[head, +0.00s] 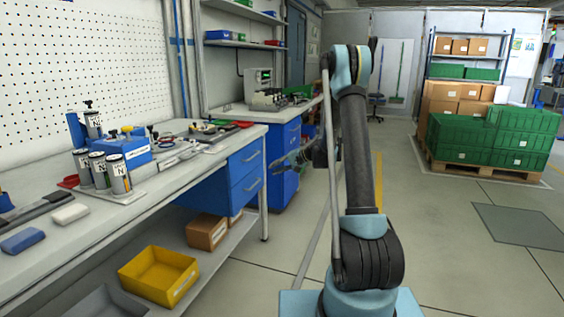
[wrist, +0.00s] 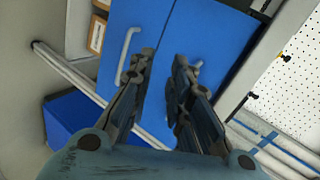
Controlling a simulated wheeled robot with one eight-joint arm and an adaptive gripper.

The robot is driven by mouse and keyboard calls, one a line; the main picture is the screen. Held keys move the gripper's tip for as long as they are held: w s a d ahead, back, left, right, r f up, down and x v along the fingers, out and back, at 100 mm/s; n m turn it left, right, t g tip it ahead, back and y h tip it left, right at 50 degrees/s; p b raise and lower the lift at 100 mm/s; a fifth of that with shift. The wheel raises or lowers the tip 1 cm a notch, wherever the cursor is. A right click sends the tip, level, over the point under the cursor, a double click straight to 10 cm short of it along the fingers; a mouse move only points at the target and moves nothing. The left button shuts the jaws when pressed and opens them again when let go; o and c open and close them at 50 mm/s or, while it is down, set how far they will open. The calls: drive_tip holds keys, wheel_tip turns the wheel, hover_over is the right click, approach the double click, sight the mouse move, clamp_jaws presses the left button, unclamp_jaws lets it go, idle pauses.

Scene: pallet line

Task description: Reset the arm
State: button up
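My arm stands upright in the middle of the head view, bent at the top, with its end reaching down to the left. My gripper (head: 291,160) hangs in front of the blue drawer units, right of the workbench. In the wrist view my gripper (wrist: 160,95) has its two dark fingers apart with nothing between them. Behind the fingers is a blue drawer front (wrist: 180,30) with pale handles. I cannot tell the exact gap between the fingers and the drawers.
The workbench (head: 130,205) on the left holds grey canisters (head: 118,174), a blue box (head: 125,148) and tools. A yellow bin (head: 158,275) sits on its lower shelf. Green crates (head: 490,140) stand on a pallet (head: 490,172) at the right. The floor between is clear.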

drive_tip(key=s+d+r+n+h, duration=0.1)
drive_tip(key=s+d+r+h, duration=0.2)
drive_tip(key=s, duration=0.6)
drive_tip(key=s+d+r+g+h, duration=0.1)
drive_tip(key=s+d+r, duration=0.25)
drive_tip(key=s, duration=0.55)
drive_tip(key=s+d+r+n+h, duration=0.1)
drive_tip(key=s+d+r+h, duration=0.2)
drive_tip(key=s, duration=0.6)
drive_tip(key=s+d+f+h, duration=0.2)
drive_tip(key=s+d, duration=0.4)
drive_tip(key=s, duration=0.7)
drive_tip(key=s+d+f+g+h, duration=0.1)
drive_tip(key=s+d+f, duration=0.4)
drive_tip(key=s, duration=0.9)
drive_tip(key=shift+d+f+n+h, duration=0.25)
drive_tip(key=shift+d+n+h, duration=0.15)
drive_tip(key=shift+d+h, duration=0.25)
drive_tip(key=shift+w+f, duration=0.2)
drive_tip(key=shift+w, duration=0.3)
drive_tip(key=shift+o, duration=0.2)
